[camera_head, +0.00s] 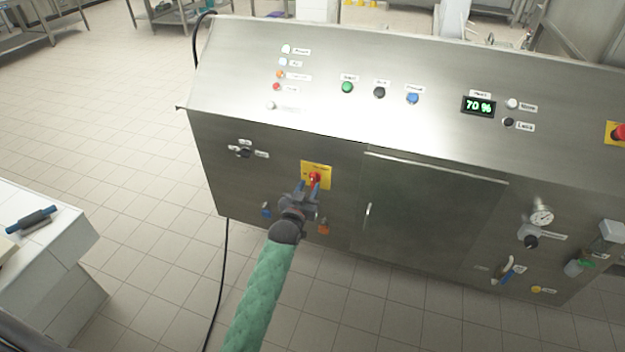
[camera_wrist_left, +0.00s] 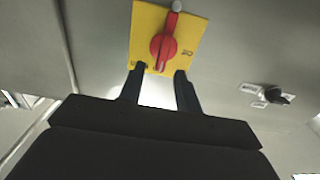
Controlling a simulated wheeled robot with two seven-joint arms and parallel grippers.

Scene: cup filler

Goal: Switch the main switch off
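The main switch is a red rotary knob (camera_head: 314,178) on a yellow plate (camera_head: 325,170) on the machine's front panel. In the left wrist view the red knob (camera_wrist_left: 163,46) sits on its yellow plate (camera_wrist_left: 147,18), with its handle pointing along the plate's length. My left gripper (camera_head: 308,186) is in front of the plate, its fingers pointing at the knob. Contact cannot be told. My right gripper is not in view.
The steel machine has a sloped panel with buttons and a display (camera_head: 479,106) reading 70 %. A small black selector (camera_head: 244,153) is left of the switch. A cabinet door (camera_head: 430,208) is to its right. A white counter (camera_head: 40,250) stands at left.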

